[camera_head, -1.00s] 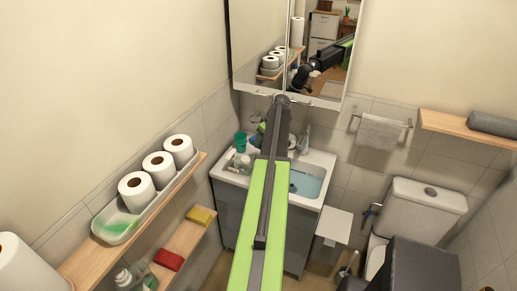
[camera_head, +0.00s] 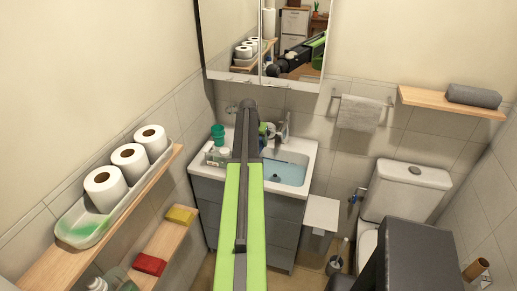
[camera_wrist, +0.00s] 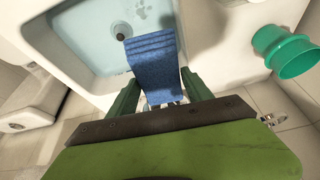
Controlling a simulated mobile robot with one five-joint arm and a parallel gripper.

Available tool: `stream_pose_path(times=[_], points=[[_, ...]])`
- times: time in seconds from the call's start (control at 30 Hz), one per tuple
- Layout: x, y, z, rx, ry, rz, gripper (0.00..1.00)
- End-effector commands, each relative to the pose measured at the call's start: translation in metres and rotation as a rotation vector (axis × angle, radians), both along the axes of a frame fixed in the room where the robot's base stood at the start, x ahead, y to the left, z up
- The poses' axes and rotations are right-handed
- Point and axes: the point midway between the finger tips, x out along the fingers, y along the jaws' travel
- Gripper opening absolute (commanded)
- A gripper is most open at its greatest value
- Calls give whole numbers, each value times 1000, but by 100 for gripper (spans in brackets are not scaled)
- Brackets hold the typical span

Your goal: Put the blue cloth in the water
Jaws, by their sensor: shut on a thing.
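The blue cloth (camera_wrist: 153,55) is in the wrist view, gripped between the green fingers of my gripper (camera_wrist: 158,92). Its folded far end extends over the sink basin. The water (camera_wrist: 90,40) is pale blue and fills the basin, with a dark drain near the cloth's far end. I cannot tell whether the cloth touches the water. In the head view the water (camera_head: 284,172) shows right of my arm, in the white sink (camera_head: 308,160). My arm hides most of my gripper and the cloth there.
A green cup (camera_wrist: 285,50) stands right of the cloth in the wrist view. A mirror cabinet (camera_head: 220,45) hangs above. A shelf with toilet rolls (camera_head: 130,160) is at left, a toilet (camera_head: 405,190) at right.

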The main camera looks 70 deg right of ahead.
Motion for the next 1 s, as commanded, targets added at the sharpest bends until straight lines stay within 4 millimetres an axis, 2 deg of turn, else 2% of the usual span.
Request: stream_pose_path(times=[0.03, 0.13, 0.3, 0.47, 1.0], points=[[-2, -3, -7, -1, 0, -52, 26], [-5, -5, -8, 0, -1, -115, 26], [-6, -4, -8, -1, -2, -126, 26], [-5, -4, -18, -1, -3, -124, 26], [-5, -3, -90, 0, -3, -122, 26]])
